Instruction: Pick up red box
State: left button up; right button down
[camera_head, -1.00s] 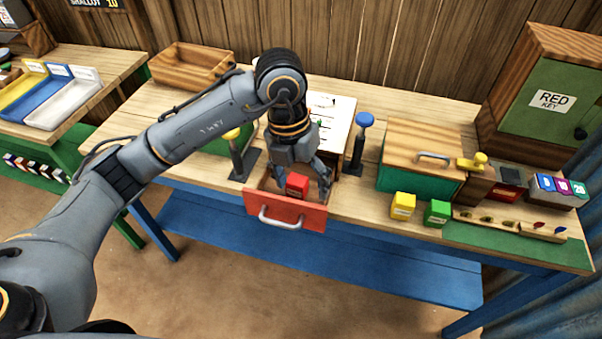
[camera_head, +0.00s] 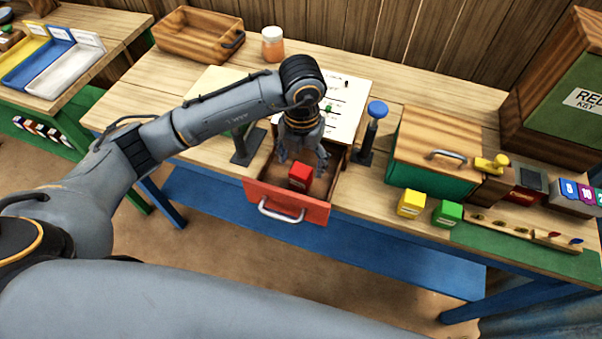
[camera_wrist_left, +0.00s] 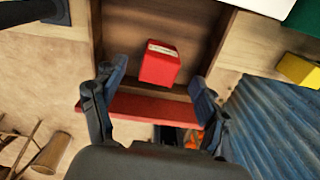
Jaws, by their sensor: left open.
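The red box (camera_head: 299,176) sits in the open red-fronted drawer (camera_head: 287,203), just behind the drawer front. It has a white label on top. My left gripper (camera_head: 302,160) is open and empty above the drawer, a little behind the box in the head view. In the left wrist view the red box (camera_wrist_left: 159,63) lies beyond the two spread fingertips (camera_wrist_left: 158,75) and between them sideways, with neither finger touching it. My right gripper does not show in the frames.
A yellow box (camera_head: 411,204) and a green box (camera_head: 446,214) stand right of the drawer. A blue-topped post (camera_head: 374,125) stands close to the gripper's right. A green chest with a wooden lid (camera_head: 437,150) stands further right. A wooden crate (camera_head: 190,40) is at the back left.

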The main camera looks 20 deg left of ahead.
aim_at(302, 167)
pick_arm(q)
jog(key=shift+f+p, duration=0.7)
jog(key=shift+f, duration=0.1)
notch_tip(302, 167, down, 3)
jog(key=shift+r+p, duration=0.2)
jog(key=shift+p, duration=0.2)
jog(key=shift+w+f, duration=0.1)
jog(key=shift+f, duration=0.4)
jog(key=c, duration=1.3)
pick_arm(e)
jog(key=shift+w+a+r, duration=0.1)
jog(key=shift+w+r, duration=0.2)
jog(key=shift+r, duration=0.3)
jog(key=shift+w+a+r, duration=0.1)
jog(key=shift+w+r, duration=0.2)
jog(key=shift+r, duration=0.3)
